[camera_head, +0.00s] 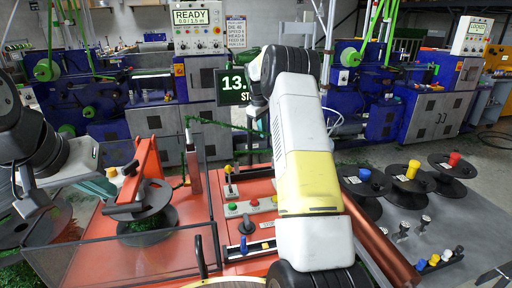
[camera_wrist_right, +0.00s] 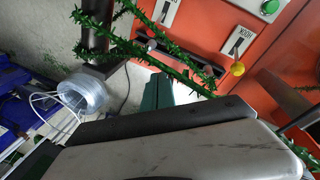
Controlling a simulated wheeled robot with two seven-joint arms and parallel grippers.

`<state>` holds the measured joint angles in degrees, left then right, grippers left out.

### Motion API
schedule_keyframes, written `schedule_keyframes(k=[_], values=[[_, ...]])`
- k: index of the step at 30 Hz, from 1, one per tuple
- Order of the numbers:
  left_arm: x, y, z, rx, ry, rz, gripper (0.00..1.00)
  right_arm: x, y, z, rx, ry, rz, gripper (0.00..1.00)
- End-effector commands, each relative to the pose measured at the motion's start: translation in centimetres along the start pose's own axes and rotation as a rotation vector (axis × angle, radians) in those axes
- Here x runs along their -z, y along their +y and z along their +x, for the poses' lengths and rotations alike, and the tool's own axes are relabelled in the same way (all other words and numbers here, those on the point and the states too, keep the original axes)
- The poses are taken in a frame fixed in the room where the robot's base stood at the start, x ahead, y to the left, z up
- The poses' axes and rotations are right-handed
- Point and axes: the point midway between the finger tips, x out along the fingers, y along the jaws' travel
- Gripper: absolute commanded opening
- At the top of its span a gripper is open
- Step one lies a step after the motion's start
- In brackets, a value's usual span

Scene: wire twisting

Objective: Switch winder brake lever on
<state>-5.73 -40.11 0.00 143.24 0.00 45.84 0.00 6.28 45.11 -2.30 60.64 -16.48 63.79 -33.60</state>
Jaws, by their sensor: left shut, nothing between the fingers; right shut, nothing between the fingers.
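The orange control panel (camera_head: 262,219) stands in the middle of the head view. A lever with a small yellowish knob (camera_head: 228,170) rises from its far end, and a blue-handled lever (camera_head: 243,243) stands at its near end. I cannot read which one is the winder brake lever. The right wrist view shows a yellow-knobbed lever (camera_wrist_right: 237,69) beside a white label plate, and a grey-tipped lever (camera_wrist_right: 152,45).
Green and red buttons (camera_head: 254,202) sit between the levers. A garland-like green wire (camera_wrist_right: 140,45) runs near my right gripper. A low-walled tray with an orange arm (camera_head: 146,176) and spool lies left. Several spools with coloured knobs (camera_head: 411,172) stand on the grey table right.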

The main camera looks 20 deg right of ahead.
Motion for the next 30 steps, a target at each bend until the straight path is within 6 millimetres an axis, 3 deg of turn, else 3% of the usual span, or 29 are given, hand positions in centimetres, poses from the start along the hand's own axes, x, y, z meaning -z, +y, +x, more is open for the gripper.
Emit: schedule_keyframes(k=[5,16,24,30], values=[[0.0,0.0,0.0,0.0,0.0,0.0,0.0,-0.1,-0.1,2.1,0.002,-0.003,0.0,0.0],[0.0,0.0,0.0,0.0,0.0,0.0,0.0,-0.1,-0.1,10.0,0.002,-0.002,0.0,0.0],[0.0,0.0,0.0,0.0,0.0,0.0,0.0,-3.3,0.0,10.6,0.0,0.0,0.002,0.0],[0.0,0.0,0.0,0.0,0.0,0.0,0.0,-4.0,0.0,10.8,0.0,0.0,0.002,0.0]])
